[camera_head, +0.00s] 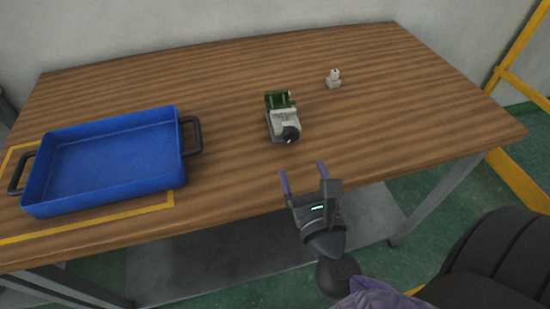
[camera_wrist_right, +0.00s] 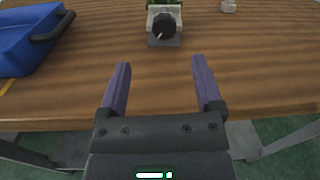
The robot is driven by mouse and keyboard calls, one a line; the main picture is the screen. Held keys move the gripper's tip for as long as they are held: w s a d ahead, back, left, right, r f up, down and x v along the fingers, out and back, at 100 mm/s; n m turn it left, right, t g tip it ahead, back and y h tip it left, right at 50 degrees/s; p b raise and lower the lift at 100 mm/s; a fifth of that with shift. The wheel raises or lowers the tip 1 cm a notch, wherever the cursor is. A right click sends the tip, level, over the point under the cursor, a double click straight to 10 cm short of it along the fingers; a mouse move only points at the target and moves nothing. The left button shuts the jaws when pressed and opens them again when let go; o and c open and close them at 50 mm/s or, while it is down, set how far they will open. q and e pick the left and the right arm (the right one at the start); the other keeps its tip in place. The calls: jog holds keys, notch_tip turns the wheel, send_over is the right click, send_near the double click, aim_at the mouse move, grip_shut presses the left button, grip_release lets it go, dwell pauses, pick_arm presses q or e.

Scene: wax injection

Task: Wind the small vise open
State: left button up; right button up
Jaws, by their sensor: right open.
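The small vise (camera_head: 283,120) sits on the wooden table, right of the table's middle, with a grey-white body and a dark round knob (camera_head: 291,133) facing the front edge. A green part (camera_head: 277,98) is at its far end. In the right wrist view the knob (camera_wrist_right: 164,26) is at the top middle with a light handle on it. My right gripper (camera_head: 304,172) is open and empty, near the table's front edge, short of the vise and apart from it. Its two purple fingers (camera_wrist_right: 162,88) point toward the vise. My left gripper is not in view.
A blue tray (camera_head: 110,189) with black handles stands empty at the left, within yellow tape lines (camera_head: 150,211). A small white object (camera_head: 333,79) stands behind and right of the vise. The table (camera_head: 400,120) is clear on the right.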

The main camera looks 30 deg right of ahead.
aim_at(292, 137)
jog(key=shift+m, duration=0.4)
jog(key=x, duration=0.9)
jog(key=shift+w+d+f, duration=0.15)
jog(key=shift+d+f, duration=0.15)
jog(key=shift+d, duration=0.05)
grip_shut()
